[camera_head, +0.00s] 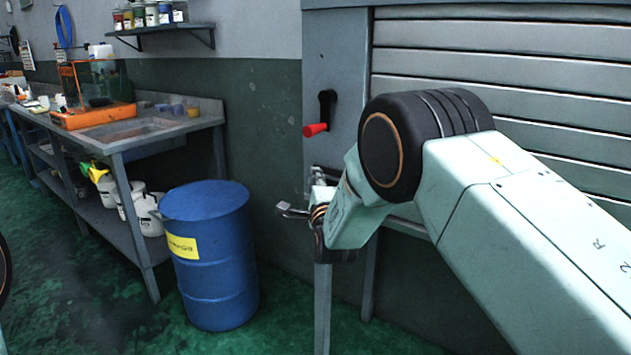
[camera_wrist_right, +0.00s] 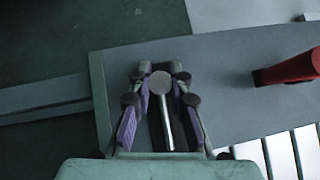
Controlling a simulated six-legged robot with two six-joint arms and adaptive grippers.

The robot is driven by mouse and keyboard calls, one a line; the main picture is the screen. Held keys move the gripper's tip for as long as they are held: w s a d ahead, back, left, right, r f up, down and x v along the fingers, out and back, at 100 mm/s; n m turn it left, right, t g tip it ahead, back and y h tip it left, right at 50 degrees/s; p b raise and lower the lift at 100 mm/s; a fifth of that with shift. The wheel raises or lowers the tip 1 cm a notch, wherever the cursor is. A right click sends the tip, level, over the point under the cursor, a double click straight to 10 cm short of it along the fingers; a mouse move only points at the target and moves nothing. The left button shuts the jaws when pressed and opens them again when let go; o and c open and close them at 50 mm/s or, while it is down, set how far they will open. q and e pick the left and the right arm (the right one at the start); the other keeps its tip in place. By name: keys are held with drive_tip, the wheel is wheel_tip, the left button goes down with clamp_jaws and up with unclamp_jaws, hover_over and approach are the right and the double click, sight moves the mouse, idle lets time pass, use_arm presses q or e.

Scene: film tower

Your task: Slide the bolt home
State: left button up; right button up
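The bolt shows in the right wrist view as a round grey knob (camera_wrist_right: 158,82) on a thin metal stem. It stands in front of a grey panel (camera_wrist_right: 225,60). My right gripper (camera_wrist_right: 161,84) has its two purple-padded fingers apart, one on each side of the knob and stem. Gaps show beside the stem; whether a fingertip touches the knob I cannot tell. In the head view my right arm and wrist hide most of the bolt area, low on the grey cabinet front (camera_head: 335,75). My left gripper is not in view.
A red-handled lever (camera_head: 316,129) sticks out above my right wrist; it shows to the right of the fingers in the wrist view (camera_wrist_right: 290,68). A slatted shutter (camera_head: 500,65) fills the right. A blue drum (camera_head: 212,260) and a workbench (camera_head: 135,150) stand to the left.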

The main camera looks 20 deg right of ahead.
sight(325, 175)
clamp_jaws()
idle(0.4)
drive_tip(key=shift+s+d+p, duration=0.45)
drive_tip(key=shift+s+d, duration=0.75)
drive_tip(key=shift+s, duration=0.3)
drive_tip(key=shift+w+a, duration=0.1)
drive_tip(key=shift+o, duration=1.8)
unclamp_jaws()
drive_tip(key=shift+o, duration=0.8)
